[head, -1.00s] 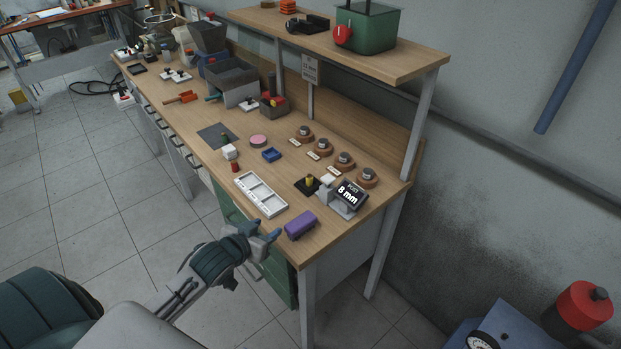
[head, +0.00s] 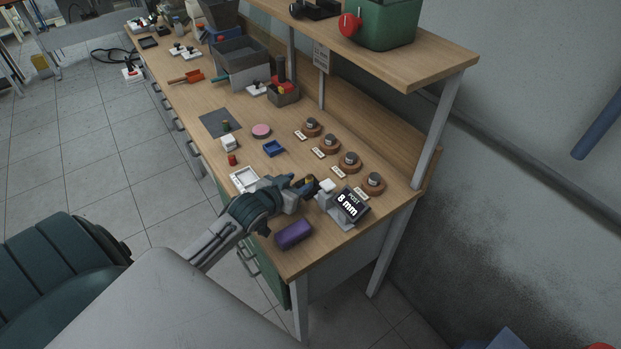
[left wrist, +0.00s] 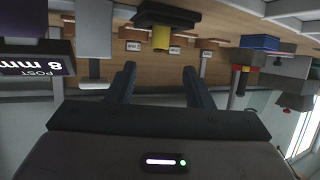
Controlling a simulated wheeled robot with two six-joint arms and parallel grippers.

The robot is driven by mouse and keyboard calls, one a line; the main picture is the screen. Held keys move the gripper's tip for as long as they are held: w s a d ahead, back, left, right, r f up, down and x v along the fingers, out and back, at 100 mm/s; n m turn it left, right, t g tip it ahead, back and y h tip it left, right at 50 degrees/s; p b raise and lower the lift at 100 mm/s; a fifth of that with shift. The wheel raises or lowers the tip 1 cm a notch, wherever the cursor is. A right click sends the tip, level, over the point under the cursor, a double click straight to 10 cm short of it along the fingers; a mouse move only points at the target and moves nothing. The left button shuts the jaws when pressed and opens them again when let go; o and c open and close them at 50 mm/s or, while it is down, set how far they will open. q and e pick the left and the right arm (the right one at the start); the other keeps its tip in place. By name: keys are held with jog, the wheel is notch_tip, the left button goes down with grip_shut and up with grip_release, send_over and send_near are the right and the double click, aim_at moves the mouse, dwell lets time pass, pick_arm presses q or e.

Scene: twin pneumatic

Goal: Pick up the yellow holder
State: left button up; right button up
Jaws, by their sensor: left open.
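The yellow holder (head: 309,180) is a small yellow cylinder on a black square base on the bench, partly hidden by my left gripper (head: 303,188) in the head view. In the left wrist view, which looks upside down, the yellow holder (left wrist: 161,39) shows ahead of the fingers, roughly in line with the gap between them. My left gripper (left wrist: 160,82) is open, with nothing between its fingers. The holder appears beyond the fingertips, not between them. My right gripper is not in view.
A display reading "POST 8 mm" (head: 349,205) stands close on the right of the gripper. A purple block (head: 293,234) lies near the front edge. A white tray (head: 243,179) is partly behind my arm. Several round brown stands (head: 350,161) line the back.

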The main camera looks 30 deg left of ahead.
aim_at(309, 178)
pick_arm(q)
jog(key=shift+w+f, duration=0.15)
jog(key=shift+w, duration=0.25)
jog(key=shift+w+f, duration=0.1)
jog(key=shift+w, duration=0.2)
jog(key=p+x, duration=0.2)
jog(key=x, duration=0.2)
jog(key=shift+f, duration=0.2)
jog(key=shift+w+f, duration=0.3)
jog(key=shift+w, duration=0.15)
jog(key=shift+c, duration=0.7)
grip_shut()
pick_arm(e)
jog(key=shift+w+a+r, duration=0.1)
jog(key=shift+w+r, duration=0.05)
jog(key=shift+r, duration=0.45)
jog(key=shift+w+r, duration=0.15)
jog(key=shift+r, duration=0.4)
